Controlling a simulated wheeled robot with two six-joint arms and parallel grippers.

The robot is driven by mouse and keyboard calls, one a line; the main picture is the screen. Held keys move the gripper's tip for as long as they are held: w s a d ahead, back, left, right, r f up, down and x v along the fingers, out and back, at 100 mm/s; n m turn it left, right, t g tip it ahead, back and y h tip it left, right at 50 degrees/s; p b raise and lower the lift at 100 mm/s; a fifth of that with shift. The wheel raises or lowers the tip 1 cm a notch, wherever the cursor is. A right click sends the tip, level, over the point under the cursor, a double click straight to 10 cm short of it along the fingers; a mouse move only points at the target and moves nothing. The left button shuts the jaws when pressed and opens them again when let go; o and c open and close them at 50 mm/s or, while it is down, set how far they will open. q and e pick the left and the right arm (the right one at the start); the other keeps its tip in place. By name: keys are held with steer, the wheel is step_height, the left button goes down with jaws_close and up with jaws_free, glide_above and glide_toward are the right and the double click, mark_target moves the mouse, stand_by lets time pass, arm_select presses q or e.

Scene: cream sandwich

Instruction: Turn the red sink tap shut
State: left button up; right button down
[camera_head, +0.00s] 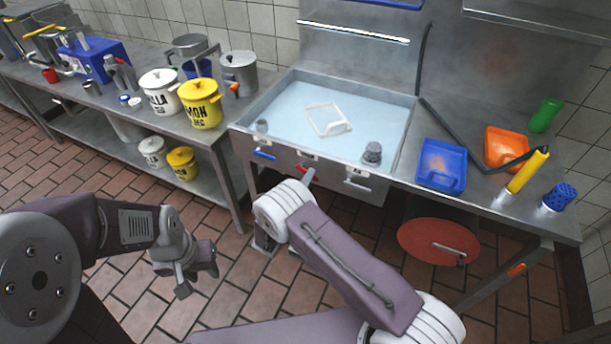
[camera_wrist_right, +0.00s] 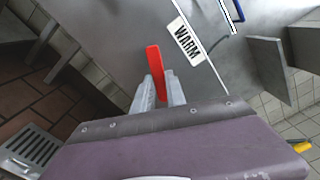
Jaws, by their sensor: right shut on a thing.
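The red tap handle (camera_head: 303,168) is on the front panel of the sink (camera_head: 240,128), in the head view. In the right wrist view the red handle (camera_wrist_right: 155,62) stands up from between the two grey fingers of my right gripper (camera_wrist_right: 160,92), close to a "WARM" label (camera_wrist_right: 186,41). My right gripper (camera_head: 308,177) is shut on the handle; its arm hides part of it in the head view. My left gripper (camera_head: 196,280) hangs over the floor at the left, away from the sink, and its finger gap is unclear.
A blue tap handle (camera_head: 264,155) and a pale metal one (camera_head: 357,184) flank the red one. A clear tray (camera_head: 326,118) and a grey drain piece (camera_head: 372,152) are in the sink. Yellow (camera_head: 201,106) and white pots stand left; a blue tray (camera_head: 442,166) lies right.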

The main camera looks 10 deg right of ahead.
steer(key=n, duration=0.1)
steer(key=r+n+p, duration=0.1)
steer(key=n, duration=0.2)
steer(key=shift+s+d+r+n+p, duration=0.1)
steer(key=shift+d+r+n+p, duration=0.05)
steer(key=shift+r+n+p, duration=0.2)
stand_by(0.5)
steer(key=c, duration=1.4)
jaws_free()
steer(key=shift+o, duration=0.2)
steer(key=v, duration=0.9)
